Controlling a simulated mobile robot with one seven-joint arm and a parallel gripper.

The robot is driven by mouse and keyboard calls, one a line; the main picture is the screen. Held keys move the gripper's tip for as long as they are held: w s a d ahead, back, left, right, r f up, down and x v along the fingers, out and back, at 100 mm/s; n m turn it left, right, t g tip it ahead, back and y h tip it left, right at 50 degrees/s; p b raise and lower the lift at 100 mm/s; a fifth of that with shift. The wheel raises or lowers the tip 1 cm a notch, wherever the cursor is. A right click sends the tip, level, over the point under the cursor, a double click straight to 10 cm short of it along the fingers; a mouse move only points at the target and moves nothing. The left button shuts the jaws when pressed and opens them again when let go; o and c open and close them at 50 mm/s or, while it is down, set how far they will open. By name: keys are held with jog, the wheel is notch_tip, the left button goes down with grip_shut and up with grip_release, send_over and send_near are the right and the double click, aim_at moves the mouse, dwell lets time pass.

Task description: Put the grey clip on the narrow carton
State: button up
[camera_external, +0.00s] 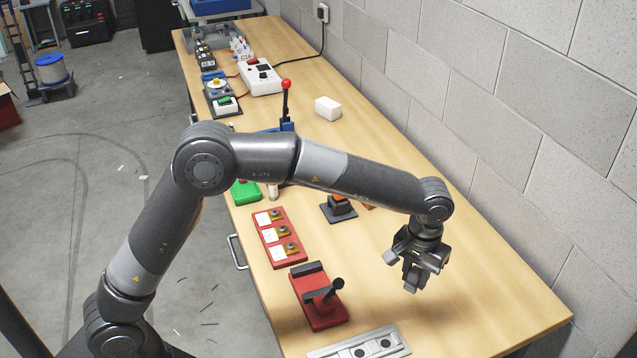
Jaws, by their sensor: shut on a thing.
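My gripper (402,270) hangs above the right part of the bench, pointing down, with its light grey fingertips over bare wood. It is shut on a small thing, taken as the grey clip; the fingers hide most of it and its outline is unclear. I cannot identify the narrow carton for certain. A small white box (328,108) lies farther back near the wall, well away from my gripper. A brown piece (369,206) shows just below my forearm, mostly hidden by it.
On the wooden bench (480,300) stand a red lever unit (318,305), a red panel (279,238), a dark switch (339,209) and a grey plate (362,346) in front. A red-knobbed lever (286,100) rises behind my arm. The block wall (520,130) bounds the right.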

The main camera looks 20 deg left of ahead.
jog(key=w+a+r+n, duration=0.2)
jog(key=w+a+n, duration=0.25)
jog(key=w, duration=0.45)
jog(key=w+a+r+n, duration=0.1)
jog(key=w+a+n, duration=0.35)
jog(key=w, duration=0.45)
jog(key=w+a+r+n, duration=0.25)
jog(key=w+a, duration=0.35)
jog(key=w, duration=0.3)
jog(key=shift+n, duration=0.35)
jog(key=w+a+f, duration=0.2)
jog(key=w, duration=0.1)
jog(key=w+a+f, duration=0.2)
jog(key=w, duration=0.1)
jog(key=w+a+f, duration=0.2)
jog(key=w, duration=0.1)
jog(key=shift+a+f, duration=0.2)
jog(key=shift+f, duration=0.2)
jog(key=shift+w+a+f, duration=0.25)
jog(key=shift+w+a, duration=0.05)
jog(key=shift+a, duration=0.05)
jog(key=shift+f, duration=2)
jog(key=o, duration=1)
jog(key=shift+f, duration=0.15)
